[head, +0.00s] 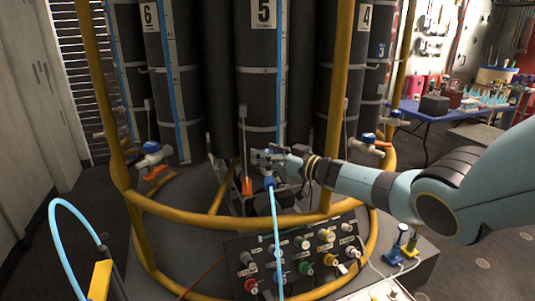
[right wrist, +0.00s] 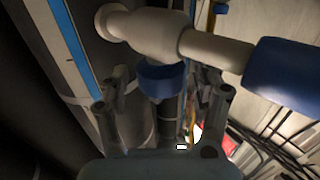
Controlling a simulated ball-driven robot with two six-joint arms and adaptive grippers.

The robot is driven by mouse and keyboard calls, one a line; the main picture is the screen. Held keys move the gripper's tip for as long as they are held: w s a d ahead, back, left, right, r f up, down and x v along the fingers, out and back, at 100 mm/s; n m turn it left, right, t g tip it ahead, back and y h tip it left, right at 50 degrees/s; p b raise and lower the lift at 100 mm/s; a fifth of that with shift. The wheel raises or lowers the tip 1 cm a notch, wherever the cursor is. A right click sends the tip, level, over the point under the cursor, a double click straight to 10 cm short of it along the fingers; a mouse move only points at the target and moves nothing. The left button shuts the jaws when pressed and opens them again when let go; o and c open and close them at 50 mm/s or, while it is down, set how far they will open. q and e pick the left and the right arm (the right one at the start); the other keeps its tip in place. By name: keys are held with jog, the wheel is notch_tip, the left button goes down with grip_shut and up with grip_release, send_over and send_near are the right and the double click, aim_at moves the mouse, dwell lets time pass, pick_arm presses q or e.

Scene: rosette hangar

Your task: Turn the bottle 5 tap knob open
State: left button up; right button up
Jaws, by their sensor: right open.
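Bottle 5 (head: 263,75), dark grey with a white number plate, stands at the centre back. My right gripper (head: 262,158) reaches in from the right at the foot of bottle 5 and hides most of its tap. In the right wrist view, the gripper (right wrist: 164,105) is open, one finger on each side of a blue round part (right wrist: 162,77), apparently the tap knob. Contact cannot be told. The pale tap body (right wrist: 165,35) runs above, with a larger blue fitting (right wrist: 290,75) at its right end. My left gripper is out of view.
A yellow rail (head: 225,221) rings the bottles, with uprights beside the work area. A light blue hose (head: 277,235) hangs from bottle 5's tap over a panel of coloured knobs (head: 300,255). Neighbouring taps stand at left (head: 152,150) and right (head: 368,140).

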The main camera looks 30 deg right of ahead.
jog(key=shift+w+a, duration=0.1)
jog(key=shift+w, duration=0.05)
jog(key=v, duration=1.2)
jog(key=s+a+f+m+g+h+b, duration=0.2)
jog(key=s+f+b, duration=0.35)
jog(key=f, duration=0.75)
jog(key=s+a+f+m+g+h+b, duration=0.1)
jog(key=s+a+f+m+h+b, duration=0.1)
jog(key=s+f, duration=0.9)
jog(key=s+a+f+m+g+h+b, duration=0.15)
jog(key=s+f+b, duration=0.25)
jog(key=f, duration=1.2)
jog(key=s+a+f+g+b, duration=0.1)
jog(key=s+a+f+g, duration=0.2)
jog(key=s+f, duration=0.4)
jog(key=s+a+f+n+g+b, duration=0.1)
jog(key=s+f+g, duration=0.3)
jog(key=s, duration=1)
jog(key=s+a+f+n+g+h+b, duration=0.1)
jog(key=s+a+f+g, duration=0.3)
jog(key=s+f, duration=0.5)
jog(key=s, duration=0.2)
jog(key=shift+s+a+f+g+b, duration=0.3)
jog(key=shift+s+f+g, duration=0.05)
